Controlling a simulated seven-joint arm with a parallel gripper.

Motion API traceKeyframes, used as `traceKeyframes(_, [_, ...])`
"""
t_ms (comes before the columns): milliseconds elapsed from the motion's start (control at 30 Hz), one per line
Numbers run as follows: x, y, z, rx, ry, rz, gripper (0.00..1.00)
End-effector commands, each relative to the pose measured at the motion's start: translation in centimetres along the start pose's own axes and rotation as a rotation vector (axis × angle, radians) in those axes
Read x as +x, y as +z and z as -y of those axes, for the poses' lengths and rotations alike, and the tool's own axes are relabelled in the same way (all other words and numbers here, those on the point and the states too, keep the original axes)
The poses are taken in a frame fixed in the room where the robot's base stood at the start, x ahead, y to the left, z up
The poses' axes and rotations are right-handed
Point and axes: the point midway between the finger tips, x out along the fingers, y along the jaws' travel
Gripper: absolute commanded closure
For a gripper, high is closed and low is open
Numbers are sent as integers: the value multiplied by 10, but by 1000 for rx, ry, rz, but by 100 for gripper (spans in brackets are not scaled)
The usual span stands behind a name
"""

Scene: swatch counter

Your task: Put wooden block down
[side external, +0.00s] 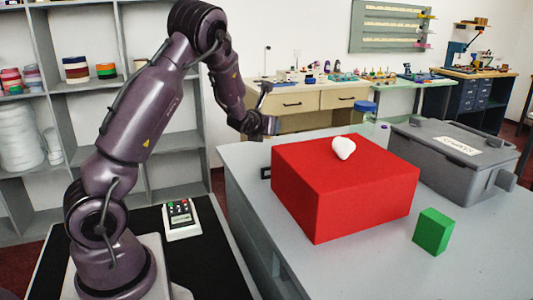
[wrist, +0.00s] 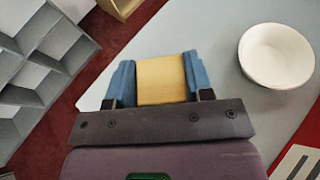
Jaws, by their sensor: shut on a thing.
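In the wrist view the wooden block (wrist: 162,82), tan and flat-faced, sits between the two blue fingers of my gripper (wrist: 158,66). The fingers are shut on its sides. The pale grey counter (wrist: 222,48) and dark red floor show beyond the block. In the side view my gripper (side external: 272,125) is above the counter's far left part, just behind the red box (side external: 345,195). I cannot make out the block there, nor its height above the counter.
A white bowl (wrist: 276,55) stands on the counter right of my gripper in the wrist view. A white heart-shaped thing (side external: 344,148) lies on the red box. A green block (side external: 433,231) and a grey lidded case (side external: 455,160) stand to the right. The front counter is clear.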

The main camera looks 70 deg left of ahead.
Motion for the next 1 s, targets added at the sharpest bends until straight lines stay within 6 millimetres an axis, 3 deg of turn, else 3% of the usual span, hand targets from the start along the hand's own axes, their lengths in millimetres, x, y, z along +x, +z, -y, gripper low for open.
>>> traceKeyframes(433, [22,-55,-1,1,1,-2,76])
traceKeyframes(867, [25,-61,0,1,0,0,76])
traceKeyframes(900, [25,-62,0,0,0,0,48])
traceKeyframes(1000, [25,-61,0,-1,0,0,27])
